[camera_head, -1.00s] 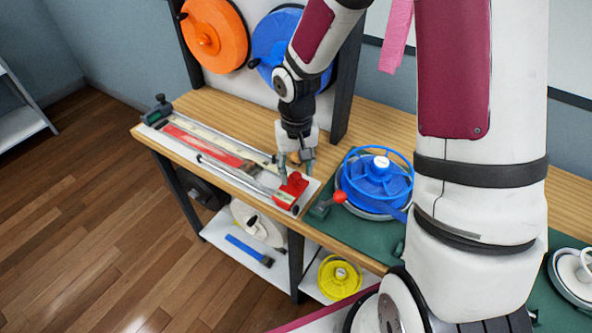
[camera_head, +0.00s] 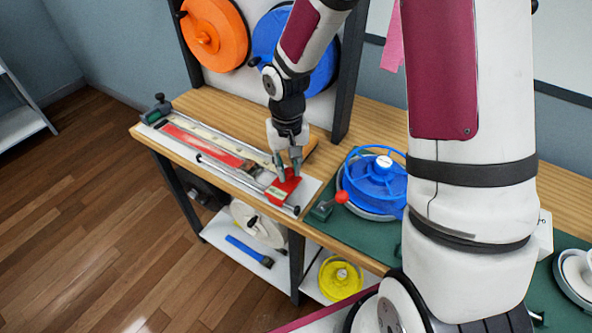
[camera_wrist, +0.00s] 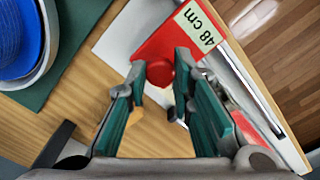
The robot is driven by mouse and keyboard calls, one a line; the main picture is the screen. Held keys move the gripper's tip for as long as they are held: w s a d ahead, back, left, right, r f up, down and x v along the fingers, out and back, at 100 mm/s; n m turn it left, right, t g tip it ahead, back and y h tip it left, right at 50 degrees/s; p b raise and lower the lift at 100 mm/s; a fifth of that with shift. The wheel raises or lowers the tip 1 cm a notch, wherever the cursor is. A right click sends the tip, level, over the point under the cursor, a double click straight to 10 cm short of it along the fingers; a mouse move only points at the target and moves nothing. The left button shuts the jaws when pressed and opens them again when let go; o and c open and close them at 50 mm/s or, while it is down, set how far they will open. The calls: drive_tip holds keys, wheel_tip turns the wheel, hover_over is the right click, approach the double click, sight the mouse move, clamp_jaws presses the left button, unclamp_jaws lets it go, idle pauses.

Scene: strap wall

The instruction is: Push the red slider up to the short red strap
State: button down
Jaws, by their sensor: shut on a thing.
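The red slider (camera_head: 283,189) sits on the rail of the measuring board, near the board's right end. In the wrist view the slider (camera_wrist: 152,42) carries a "48 cm" label and a round red knob (camera_wrist: 160,72). My gripper (camera_head: 289,172) points down at the slider. In the wrist view my gripper (camera_wrist: 160,66) has its green fingers shut on the knob from both sides. The short red strap (camera_head: 205,145) lies flat along the board, to the left of the slider, with a gap between them. Part of the strap (camera_wrist: 246,128) shows behind the right finger.
A dark clamp (camera_head: 158,108) stands at the board's far left end. A blue reel (camera_head: 374,182) and a red-knobbed lever (camera_head: 341,197) stand on the green mat to the right. Orange (camera_head: 214,35) and blue discs hang behind. The board runs along the bench's front edge.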

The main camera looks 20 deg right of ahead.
drive_tip(key=w+a, duration=0.1)
drive_tip(key=w, duration=0.1)
drive_tip(key=w+a+b, duration=0.2)
drive_tip(key=w+a, duration=0.1)
drive_tip(key=shift+w+f, duration=0.15)
drive_tip(key=shift+w, duration=0.15)
drive_tip(key=shift+w+a+r, duration=0.2)
drive_tip(key=shift+w+a, duration=0.15)
drive_tip(key=shift+w, duration=0.05)
drive_tip(key=c, duration=1.4)
unclamp_jaws()
drive_tip(key=shift+w, duration=0.1)
drive_tip(key=shift+o, duration=0.2)
wheel_tip(320, 180, up, 12)
